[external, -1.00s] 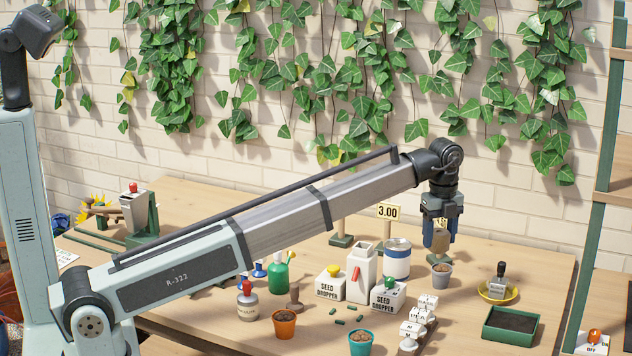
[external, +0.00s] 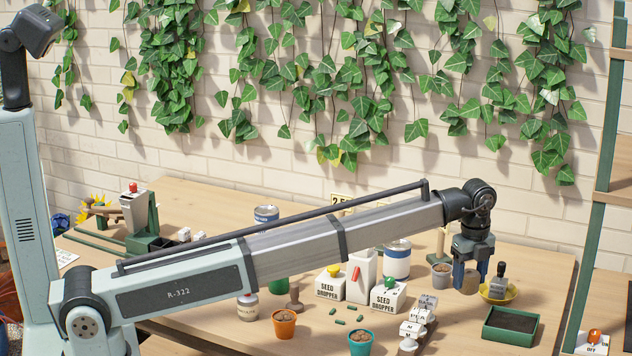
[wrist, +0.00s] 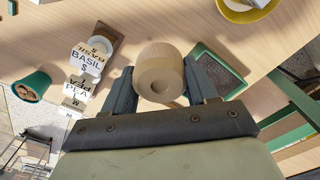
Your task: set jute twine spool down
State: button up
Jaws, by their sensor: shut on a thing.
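The jute twine spool (external: 466,283) is a tan cylinder held upright between the fingers of my gripper (external: 468,275). In the wrist view the spool (wrist: 160,70) shows its round end with a small hole, and both blue-grey fingers of my gripper (wrist: 160,88) press on its sides. In the external view it is at the right part of the table, between the grey pot and the yellow saucer in the picture. Its lower end is clear of the fingers; I cannot tell whether it touches the table.
A yellow saucer (external: 496,299) with a dark-handled tool is right of the spool. A green soil tray (external: 511,325) is nearer the front right. A grey pot (external: 441,276) stands to the left. White lettered blocks (external: 411,328) stand front left. Bare wood lies between them.

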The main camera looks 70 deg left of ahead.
aim_at(470, 273)
jog(key=shift+f, duration=4.3)
jog(key=shift+f, duration=0.1)
jog(key=o, duration=1.1)
jog(key=shift+c, duration=0.2)
notch_tip(470, 273, up, 12)
jog(key=shift+r, duration=0.15)
jog(key=shift+d, duration=0.1)
